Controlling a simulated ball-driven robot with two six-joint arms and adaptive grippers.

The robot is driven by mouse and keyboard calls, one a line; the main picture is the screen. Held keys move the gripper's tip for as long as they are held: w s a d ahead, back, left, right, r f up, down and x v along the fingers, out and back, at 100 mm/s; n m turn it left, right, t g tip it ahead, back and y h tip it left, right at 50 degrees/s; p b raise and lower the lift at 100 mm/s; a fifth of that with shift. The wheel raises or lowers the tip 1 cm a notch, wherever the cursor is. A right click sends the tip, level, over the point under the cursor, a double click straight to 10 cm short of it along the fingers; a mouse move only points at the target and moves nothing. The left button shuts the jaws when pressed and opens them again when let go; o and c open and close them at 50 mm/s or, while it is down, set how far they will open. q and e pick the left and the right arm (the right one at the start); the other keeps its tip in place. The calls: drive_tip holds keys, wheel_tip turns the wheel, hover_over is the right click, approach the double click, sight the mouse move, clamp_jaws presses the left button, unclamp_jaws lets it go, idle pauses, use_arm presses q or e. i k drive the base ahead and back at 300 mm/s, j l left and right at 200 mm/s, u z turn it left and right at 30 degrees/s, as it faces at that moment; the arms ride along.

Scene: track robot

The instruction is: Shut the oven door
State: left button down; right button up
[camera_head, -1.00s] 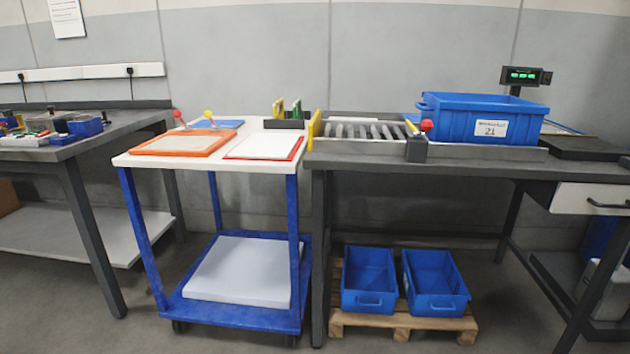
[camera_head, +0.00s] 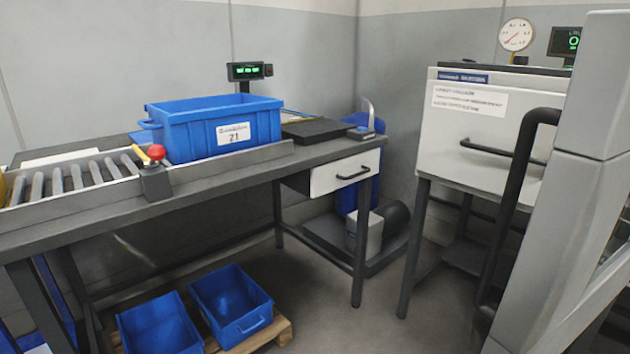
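A tall light-grey panel (camera_head: 585,170) with a long black bar handle (camera_head: 515,200) stands close at the right edge. It looks like a door seen nearly edge-on, standing out toward me. A bit of glass shows at its far right. I cannot tell for sure that it is the oven door, as the body it belongs to is out of the frame. Behind it stands a white cabinet (camera_head: 465,155) on dark legs, with a label and a black handle on its closed front. Neither gripper is in view.
A grey workbench (camera_head: 310,160) carries a blue crate (camera_head: 215,130), a roller conveyor and a red-knobbed lever (camera_head: 156,153). Blue bins (camera_head: 232,305) sit on a pallet below. Bare floor (camera_head: 330,315) lies between the bench and the panel.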

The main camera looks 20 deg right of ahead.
sight(565, 273)
drive_tip(key=i+z, duration=0.2)
drive_tip(key=z, duration=0.25)
drive_tip(key=i+z, duration=0.15)
drive_tip(key=z, duration=0.3)
drive_tip(key=i+j+z, duration=0.15)
drive_tip(key=z, duration=0.3)
drive_tip(key=i+j+z, duration=0.15)
drive_tip(key=z, duration=0.3)
drive_tip(key=i+j+z, duration=0.1)
drive_tip(key=j+z, duration=0.15)
drive_tip(key=z, duration=0.2)
drive_tip(key=j+z, duration=0.2)
drive_tip(key=z, duration=0.25)
drive_tip(key=i+j+z, duration=0.1)
drive_tip(key=j+z, duration=0.2)
drive_tip(key=z, duration=0.15)
